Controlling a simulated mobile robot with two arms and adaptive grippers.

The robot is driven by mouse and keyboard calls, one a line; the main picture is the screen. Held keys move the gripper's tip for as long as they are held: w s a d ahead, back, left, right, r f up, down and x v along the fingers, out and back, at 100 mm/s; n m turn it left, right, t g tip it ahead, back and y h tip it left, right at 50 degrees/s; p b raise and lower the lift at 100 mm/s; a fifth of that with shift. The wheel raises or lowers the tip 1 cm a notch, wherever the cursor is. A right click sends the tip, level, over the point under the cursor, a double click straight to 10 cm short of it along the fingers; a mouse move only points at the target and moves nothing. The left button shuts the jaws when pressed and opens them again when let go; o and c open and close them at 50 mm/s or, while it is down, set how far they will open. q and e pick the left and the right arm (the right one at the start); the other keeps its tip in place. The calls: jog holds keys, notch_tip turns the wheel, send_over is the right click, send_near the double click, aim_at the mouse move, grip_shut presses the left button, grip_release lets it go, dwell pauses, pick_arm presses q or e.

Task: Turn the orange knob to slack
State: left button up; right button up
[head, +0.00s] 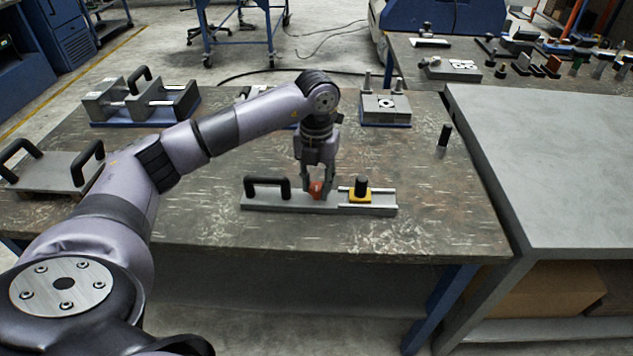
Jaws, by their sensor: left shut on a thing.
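The orange knob (316,190) sits near the middle of a grey metal base plate (272,204) on the workbench. My left gripper (317,186) points down from above with its fingers around the knob, shut on it. The fingers hide part of the knob, and its turn angle is too small to tell. On the same plate, a black handle (267,187) stands to the left of the knob. A yellow block with a black post (360,191) sits between rails to the right. My right gripper is not in view.
A grey fixture with a black handle (118,104) stands at the back left, and a plate with two black handles (50,171) at the left edge. A block with posts (386,109) is behind my gripper. The bench front is clear.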

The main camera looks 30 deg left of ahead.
aim_at(317, 186)
pick_arm(q)
jog(key=o, duration=1.2)
jog(key=shift+c, duration=0.2)
jog(key=shift+r, duration=0.25)
notch_tip(317, 186, up, 12)
jog(key=shift+f, duration=0.25)
